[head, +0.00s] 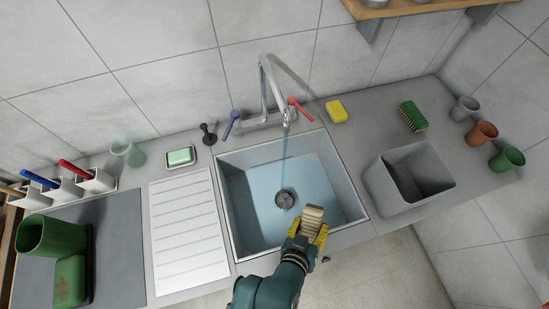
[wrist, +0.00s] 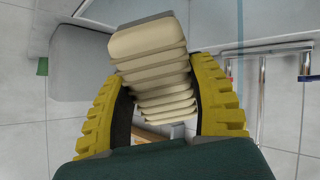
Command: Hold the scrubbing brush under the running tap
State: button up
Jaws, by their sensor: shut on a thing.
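My gripper (head: 308,234), with yellow fingers, is shut on a cream, ridged block that looks like the scrubbing brush (head: 312,214). In the wrist view the brush (wrist: 152,62) sits tilted between the fingers (wrist: 165,115), with a grey strip along its far edge. The brush is over the front right part of the sink (head: 352,205). The chrome tap (head: 265,88) stands behind the sink, and a thin stream of water (head: 284,160) falls from its spout towards the drain. The brush is to the right of and in front of the stream, apart from it in the head view.
A green bristled brush (head: 413,116) and a yellow sponge (head: 336,111) lie on the back counter. A grey bin (head: 378,190) stands right of the sink. The tap has a blue lever (head: 231,124) and a red lever (head: 300,109). A ridged drainboard (head: 187,235) is clear at left.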

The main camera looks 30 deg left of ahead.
dwell(0.3)
jog(key=s+d+p, duration=0.3)
jog(key=s+p, duration=0.1)
jog(key=s, duration=0.3)
jog(key=shift+d, duration=0.35)
dwell(1.1)
jog(key=s+d+r+p, duration=0.2)
jog(key=s+r+p, duration=0.2)
jog(key=p, duration=0.4)
jog(key=shift+s+d, duration=0.15)
jog(key=shift+s, duration=0.1)
dwell(0.6)
